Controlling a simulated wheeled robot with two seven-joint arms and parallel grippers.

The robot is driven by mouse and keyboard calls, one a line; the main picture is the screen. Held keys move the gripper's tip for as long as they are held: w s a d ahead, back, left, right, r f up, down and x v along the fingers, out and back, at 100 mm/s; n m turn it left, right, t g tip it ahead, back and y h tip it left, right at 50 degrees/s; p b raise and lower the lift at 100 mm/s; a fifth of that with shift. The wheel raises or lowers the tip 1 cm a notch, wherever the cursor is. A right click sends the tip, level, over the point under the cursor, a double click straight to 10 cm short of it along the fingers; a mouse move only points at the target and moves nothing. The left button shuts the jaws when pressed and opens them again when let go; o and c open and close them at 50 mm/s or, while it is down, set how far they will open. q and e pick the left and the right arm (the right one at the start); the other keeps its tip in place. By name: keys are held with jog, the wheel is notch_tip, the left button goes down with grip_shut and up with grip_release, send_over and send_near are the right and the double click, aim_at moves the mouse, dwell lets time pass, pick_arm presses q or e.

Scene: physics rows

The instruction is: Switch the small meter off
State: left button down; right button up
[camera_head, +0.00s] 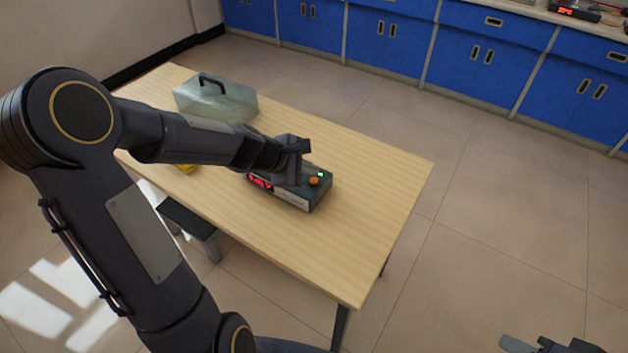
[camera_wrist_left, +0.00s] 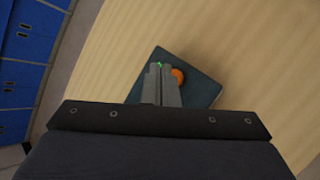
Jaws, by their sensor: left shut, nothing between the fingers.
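The small meter (camera_head: 317,197) is a dark box with a red lit display, an orange knob and a small green light on its top. It sits on the wooden table. My left gripper (camera_head: 297,178) is shut and empty, right over the meter's top, beside the orange knob. In the left wrist view, the shut fingers (camera_wrist_left: 160,72) point down at the meter (camera_wrist_left: 204,88), close to the green light and left of the orange knob. The fingers hide part of the top, and I cannot tell whether they touch it. My right gripper (camera_head: 550,345) is only partly visible at the bottom right.
The wooden table (camera_head: 360,230) is bare to the right of the meter. A grey-green toolbox (camera_head: 215,100) with a black handle stands at the back left. A small yellow thing (camera_head: 187,169) lies behind my left arm. Blue cabinets (camera_head: 400,40) line the back wall.

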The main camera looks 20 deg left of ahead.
aim_at(310, 184)
pick_arm(q)
jog(key=shift+f, duration=0.15)
jog(key=shift+f+b, duration=0.3)
jog(key=shift+b, duration=0.15)
jog(key=shift+f+b, duration=0.4)
jog(key=shift+b, duration=0.05)
dwell(0.6)
jog(key=shift+r, duration=0.1)
jog(key=shift+r+p, duration=0.8)
jog(key=shift+p, duration=0.05)
notch_tip(310, 184, up, 6)
jog(key=p, duration=0.5)
